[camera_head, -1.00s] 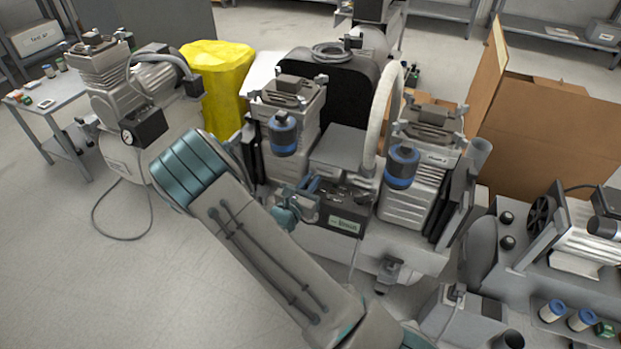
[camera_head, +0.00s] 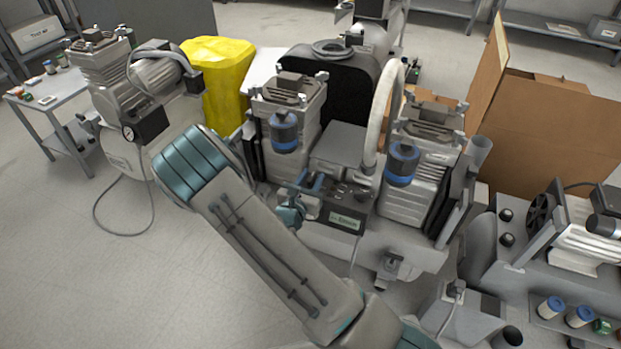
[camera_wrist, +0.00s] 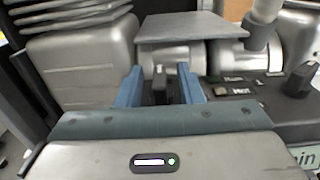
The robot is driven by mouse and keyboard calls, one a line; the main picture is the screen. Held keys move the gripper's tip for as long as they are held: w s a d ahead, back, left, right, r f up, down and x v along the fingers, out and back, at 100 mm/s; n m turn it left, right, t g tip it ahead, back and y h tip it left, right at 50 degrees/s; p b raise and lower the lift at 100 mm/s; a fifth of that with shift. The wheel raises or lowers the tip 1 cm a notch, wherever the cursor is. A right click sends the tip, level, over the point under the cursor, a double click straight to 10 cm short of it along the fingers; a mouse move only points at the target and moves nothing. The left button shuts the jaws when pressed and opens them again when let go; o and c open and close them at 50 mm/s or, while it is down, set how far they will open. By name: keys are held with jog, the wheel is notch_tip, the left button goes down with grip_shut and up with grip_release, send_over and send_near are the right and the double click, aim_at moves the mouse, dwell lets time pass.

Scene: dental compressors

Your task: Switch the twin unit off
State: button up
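The twin unit (camera_head: 338,145) stands in the middle of the head view, with two ribbed pump heads and blue-capped filters. Its dark control box (camera_head: 345,212) with a green label is at the front between the heads. My gripper (camera_head: 314,183) is at the left end of this box. In the wrist view my gripper (camera_wrist: 160,88) is open, its two blue fingers apart. A small dark upright switch-like part (camera_wrist: 160,80) shows between them, with a gap on each side. Its lower end is hidden by my gripper body. A black knob (camera_wrist: 300,78) is to the right.
A single compressor with a gauge (camera_head: 140,122) and a yellow covered object (camera_head: 220,80) are at left. A cardboard box (camera_head: 545,125) is behind right, and another machine (camera_head: 550,235) is at right. A white hose (camera_head: 385,115) arches over the twin unit. Floor at left front is clear.

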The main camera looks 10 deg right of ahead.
jog(key=p+v, duration=0.3)
jog(key=v, duration=1)
jog(key=shift+s+a, duration=0.2)
jog(key=shift+s, duration=0.05)
jog(key=s+d+r+m+g+p, duration=0.35)
jog(key=r+m+g+p, duration=0.2)
jog(key=r, duration=0.25)
jog(key=s+d+r+m+g+h+p, duration=0.1)
jog(key=s+d+r+m+g+p, duration=0.25)
jog(key=d+r+m, duration=0.35)
jog(key=s+d+r+m+g+p, duration=0.25)
jog(key=r+m+g+p, duration=0.3)
jog(key=r, duration=0.45)
jog(key=s+a+r+m+y+p, duration=0.2)
jog(key=r+m+y+p, duration=0.1)
jog(key=r, duration=0.5)
jog(key=s+a+r+m+t+y+p, duration=0.1)
jog(key=s+r+m+y+p, duration=0.2)
jog(key=r+p, duration=0.3)
jog(key=s+a+r+m+t+y+p, duration=0.1)
jog(key=r+m+y+p, duration=0.3)
jog(key=r, duration=0.7)
jog(key=shift+s+a+m+y, duration=0.6)
jog(key=shift+s+a+y, duration=0.1)
jog(key=shift+a, duration=0.15)
jog(key=shift+t, duration=0.25)
